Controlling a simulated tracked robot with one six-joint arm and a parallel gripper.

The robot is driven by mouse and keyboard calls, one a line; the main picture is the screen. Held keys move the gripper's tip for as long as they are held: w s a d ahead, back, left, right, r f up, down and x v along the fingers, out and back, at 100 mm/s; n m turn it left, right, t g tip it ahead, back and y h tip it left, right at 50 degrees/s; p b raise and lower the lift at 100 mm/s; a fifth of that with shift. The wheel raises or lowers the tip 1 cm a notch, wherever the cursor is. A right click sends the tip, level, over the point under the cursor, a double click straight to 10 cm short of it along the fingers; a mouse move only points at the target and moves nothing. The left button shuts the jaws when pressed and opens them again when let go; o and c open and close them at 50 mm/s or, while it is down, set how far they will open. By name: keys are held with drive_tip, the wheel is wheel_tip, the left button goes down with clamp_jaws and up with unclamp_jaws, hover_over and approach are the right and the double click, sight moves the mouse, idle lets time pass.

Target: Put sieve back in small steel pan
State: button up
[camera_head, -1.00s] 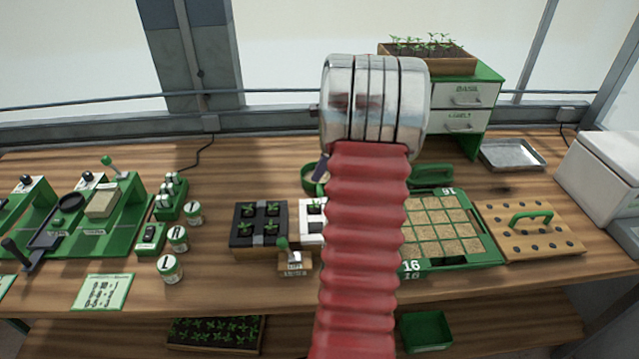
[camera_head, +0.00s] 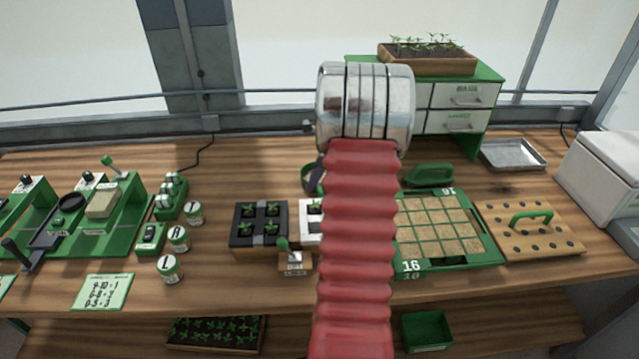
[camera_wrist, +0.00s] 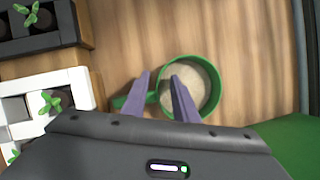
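The green sieve (camera_wrist: 208,112), a round rim with a pale mesh or filling and a short handle to the left, lies on the wooden bench in the wrist view. In the head view, only a bit of its green rim (camera_head: 308,182) shows beside my red arm. My gripper (camera_wrist: 158,78) is open, with its two purple fingers apart. One finger overlaps the sieve's left rim and the other lies left of it, over the handle. I cannot tell whether they touch it. The small steel pan (camera_head: 514,154) is a shallow, empty silver tray at the back right.
Dark and white seedling trays stand left of the sieve (camera_head: 262,222). A green-handled tool (camera_head: 430,175) and a soil-filled cell tray (camera_head: 440,228) are to its right. A wooden dibber board (camera_head: 530,228) and a white box (camera_head: 600,170) stand further right. A drawer cabinet (camera_head: 465,95) is behind.

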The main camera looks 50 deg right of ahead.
drive_tip(key=shift+c, duration=0.5)
clamp_jaws()
